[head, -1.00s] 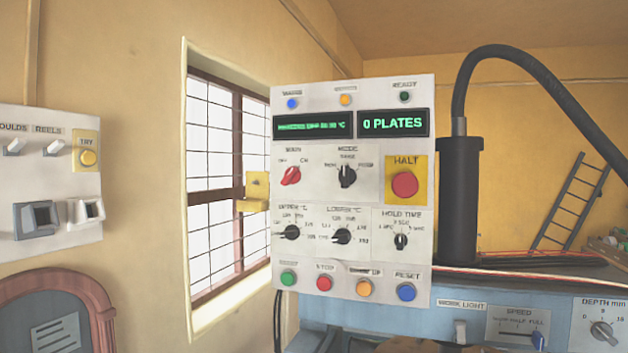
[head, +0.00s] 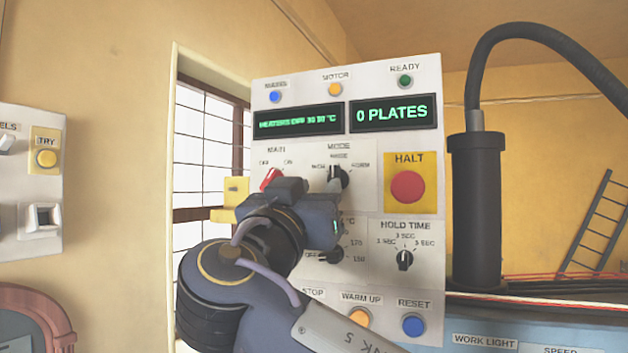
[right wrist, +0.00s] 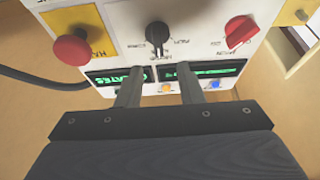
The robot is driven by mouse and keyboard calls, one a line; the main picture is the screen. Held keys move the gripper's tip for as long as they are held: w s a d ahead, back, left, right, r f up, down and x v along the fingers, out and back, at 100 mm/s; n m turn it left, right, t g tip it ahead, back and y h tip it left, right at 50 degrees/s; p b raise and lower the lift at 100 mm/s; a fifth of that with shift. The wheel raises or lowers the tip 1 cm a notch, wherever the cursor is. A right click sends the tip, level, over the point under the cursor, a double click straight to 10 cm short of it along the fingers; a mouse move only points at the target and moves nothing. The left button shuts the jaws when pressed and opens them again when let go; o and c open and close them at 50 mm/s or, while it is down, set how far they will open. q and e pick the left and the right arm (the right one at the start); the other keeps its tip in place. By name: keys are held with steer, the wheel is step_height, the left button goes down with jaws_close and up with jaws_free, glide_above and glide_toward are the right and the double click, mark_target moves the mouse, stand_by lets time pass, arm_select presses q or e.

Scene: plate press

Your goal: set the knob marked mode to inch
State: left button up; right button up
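The mode knob (head: 338,178) is a black knob on the white control panel (head: 345,90), under the word MODE. Its labels stand to the left, above and to the right; its pointer looks turned up towards the middle label. In the right wrist view the panel is upside down and the mode knob (right wrist: 158,36) lies ahead, between the lines of the two fingers. My right gripper (head: 310,186) is in front of the panel, just below and left of the knob. In the right wrist view my right gripper (right wrist: 160,85) has its fingers apart with nothing between them. My left gripper is out of view.
The red main knob (head: 271,179) is left of the mode knob, partly behind my gripper. The red HALT button (head: 408,187) is to the right on a yellow plate. The hold time knob (head: 404,260) is below it. My arm hides much of the lower left panel.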

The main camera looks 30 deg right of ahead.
mark_target(333, 172)
steer(key=p+x, duration=0.2)
steer(key=x, duration=0.3)
steer(key=shift+w+d+r, duration=0.1)
steer(key=shift+d+r, duration=0.05)
steer(key=shift+d, duration=0.05)
steer(key=shift+w+d+r, duration=0.1)
steer(key=shift+w+d, duration=0.25)
steer(key=shift+d, duration=0.05)
jaws_close()
